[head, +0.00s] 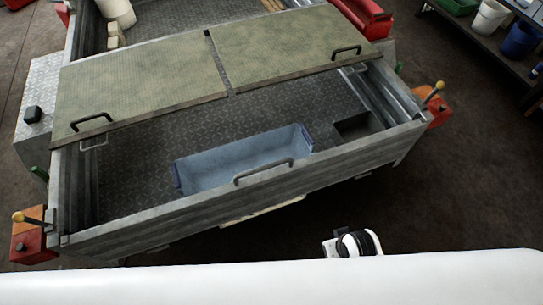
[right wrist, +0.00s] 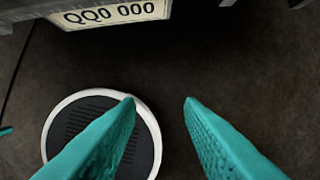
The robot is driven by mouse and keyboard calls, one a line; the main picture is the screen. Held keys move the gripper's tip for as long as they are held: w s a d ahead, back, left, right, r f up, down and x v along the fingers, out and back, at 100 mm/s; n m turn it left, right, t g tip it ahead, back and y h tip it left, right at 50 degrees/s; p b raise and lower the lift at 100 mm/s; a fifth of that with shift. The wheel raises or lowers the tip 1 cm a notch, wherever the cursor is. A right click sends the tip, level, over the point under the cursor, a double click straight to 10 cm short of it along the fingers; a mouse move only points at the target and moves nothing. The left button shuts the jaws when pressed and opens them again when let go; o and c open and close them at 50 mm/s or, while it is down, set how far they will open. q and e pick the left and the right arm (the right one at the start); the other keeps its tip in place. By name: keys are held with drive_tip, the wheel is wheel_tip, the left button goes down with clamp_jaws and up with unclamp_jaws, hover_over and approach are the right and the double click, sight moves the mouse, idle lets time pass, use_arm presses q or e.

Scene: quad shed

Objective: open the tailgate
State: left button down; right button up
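The tailgate (head: 150,232) is a grey metal panel across the near end of the trailer, upright between the corner posts. A dark bar handle (head: 263,172) sits on its upper edge near the middle. A yellow-knobbed lever (head: 25,217) is at the left corner and another yellow-knobbed lever (head: 433,92) at the right corner. My right gripper (right wrist: 159,99) shows teal fingers spread apart with nothing between them. It is over dark floor, with the number plate (right wrist: 118,12) ahead. My left gripper is not in view.
A blue bin (head: 240,160) sits on the trailer floor just behind the tailgate. Two greenish lids (head: 140,85) cover the part behind. Orange-red lamp boxes (head: 33,243) flank the corners. A shelf with buckets (head: 520,40) stands at far right. Floor right of the trailer is clear.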

wheel_tip(320, 180, up, 8)
drive_tip(key=w+a+r, duration=0.1)
drive_tip(key=w+a, duration=0.1)
wheel_tip(320, 180, up, 15)
drive_tip(key=n+g+y+p, duration=0.2)
drive_tip(key=n+y, duration=0.3)
drive_tip(key=n, duration=1.3)
hover_over(267, 166)
drive_tip(key=s+d, duration=0.2)
drive_tip(key=s, duration=0.4)
drive_tip(key=w+d+n, duration=0.2)
drive_tip(key=w+d, duration=0.2)
drive_tip(key=w, duration=0.1)
drive_tip(key=p+x, duration=0.1)
drive_tip(key=x, duration=1)
drive_tip(key=shift+f, duration=0.45)
clamp_jaws()
